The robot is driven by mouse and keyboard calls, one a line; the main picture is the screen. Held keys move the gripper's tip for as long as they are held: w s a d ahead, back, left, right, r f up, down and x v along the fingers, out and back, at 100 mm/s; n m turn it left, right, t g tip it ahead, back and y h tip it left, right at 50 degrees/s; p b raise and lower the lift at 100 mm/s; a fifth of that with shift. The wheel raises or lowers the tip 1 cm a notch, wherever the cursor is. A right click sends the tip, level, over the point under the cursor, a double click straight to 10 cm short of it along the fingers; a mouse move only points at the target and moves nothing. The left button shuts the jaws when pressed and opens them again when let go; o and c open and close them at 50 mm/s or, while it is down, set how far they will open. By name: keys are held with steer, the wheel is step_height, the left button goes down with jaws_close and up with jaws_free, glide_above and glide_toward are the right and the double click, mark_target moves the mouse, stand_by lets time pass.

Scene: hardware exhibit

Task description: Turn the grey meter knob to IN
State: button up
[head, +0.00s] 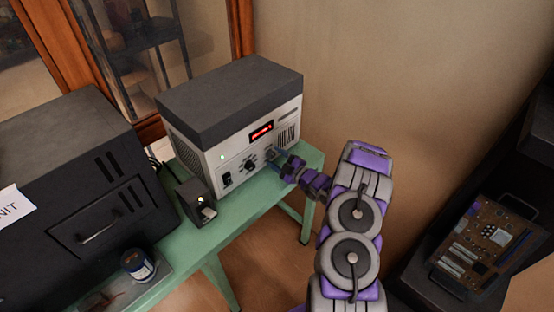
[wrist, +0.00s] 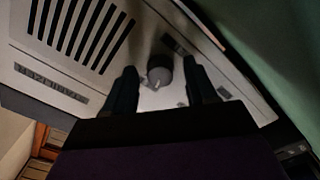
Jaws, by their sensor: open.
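The meter (head: 226,150) is a pale box with a dark grey lid and a red lit display (head: 261,131). Its front panel fills much of the wrist view (wrist: 90,75). The grey knob (wrist: 159,72) is round with a light mark at its edge. My gripper (wrist: 161,78) is open, with one dark finger on each side of the knob. I cannot tell whether the fingers touch it. In the head view my gripper (head: 274,155) is at the right part of the panel and largely hides the knob.
The meter stands on a green table (head: 234,208). A black knob (head: 249,166) and a switch (head: 227,180) are left of my gripper. A small dark box (head: 195,203), a jar (head: 138,265) and a large dark cabinet (head: 75,180) stand further left. A wall is behind.

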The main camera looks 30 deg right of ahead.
jaws_close()
stand_by(0.5)
steer(key=shift+m+p, duration=0.3)
steer(key=shift+p, duration=0.2)
steer(key=m+p, duration=0.2)
steer(key=p, duration=0.1)
steer(key=shift+r, duration=0.1)
steer(key=shift+a+m+p, duration=0.1)
steer(key=shift+m+p, duration=1.65)
steer(key=shift+m, duration=0.95)
jaws_free()
